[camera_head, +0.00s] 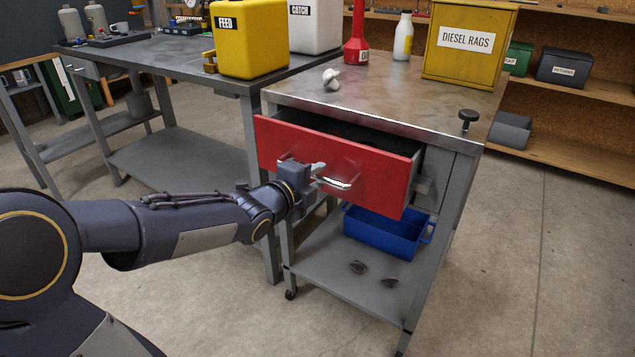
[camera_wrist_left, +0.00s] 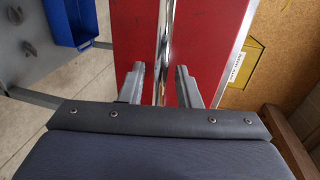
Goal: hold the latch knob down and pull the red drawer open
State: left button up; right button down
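The red drawer (camera_head: 365,170) of the grey metal cart stands partly open, its front pulled out toward me and its dark inside showing. The black latch knob (camera_head: 468,116) stands on the cart top's right front corner, with nothing on it. My left gripper (camera_head: 318,178) is at the drawer front, by the shiny bar handle (camera_head: 338,184). In the left wrist view the fingers of my left gripper (camera_wrist_left: 162,84) are spread on either side of the handle bar (camera_wrist_left: 165,50), with gaps showing. The red drawer front (camera_wrist_left: 208,35) lies behind them. My right gripper is in no view.
On the cart top (camera_head: 400,98) stand a yellow rag box (camera_head: 468,62), a white bottle (camera_head: 403,36) and a red funnel-shaped can (camera_head: 356,42). A blue bin (camera_head: 385,232) sits below the drawer. The floor at the right is clear.

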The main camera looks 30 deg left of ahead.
pick_arm(q)
jog(key=shift+w+f, duration=0.1)
jog(key=shift+w, duration=0.35)
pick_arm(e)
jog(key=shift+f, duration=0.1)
pick_arm(q)
jog(key=shift+c, duration=0.4)
grip_shut()
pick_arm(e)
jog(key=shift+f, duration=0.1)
